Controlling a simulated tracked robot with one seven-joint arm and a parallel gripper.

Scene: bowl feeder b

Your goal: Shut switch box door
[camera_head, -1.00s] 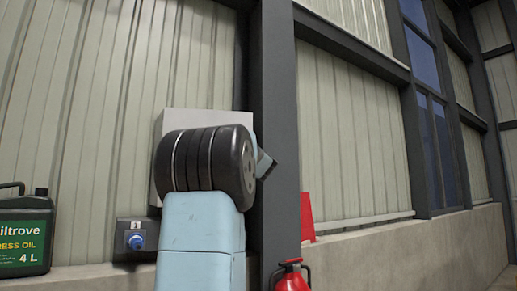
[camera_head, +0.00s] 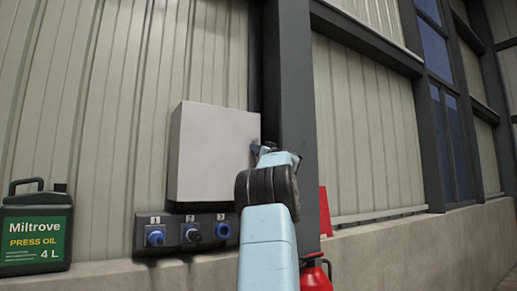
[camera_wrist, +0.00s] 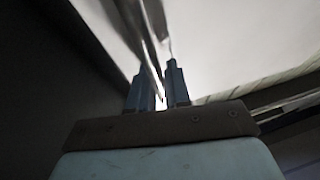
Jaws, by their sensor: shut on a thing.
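The switch box (camera_head: 185,150) is a pale grey box on the corrugated wall, left of the dark column. Its door (camera_head: 218,155) is a plain grey face that looks flush or nearly so; a small gap cannot be ruled out. My gripper (camera_head: 256,149) is at the right edge of the door, about halfway up. In the wrist view, the two blue-grey fingers of my gripper (camera_wrist: 159,88) are close together on a thin part at the door, against a pale surface (camera_wrist: 225,45). Whether they hold a handle or the edge is unclear.
Below the box is a dark panel (camera_head: 188,250) with several blue-and-black sockets. A green oil can (camera_head: 37,230) stands on the ledge at left.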

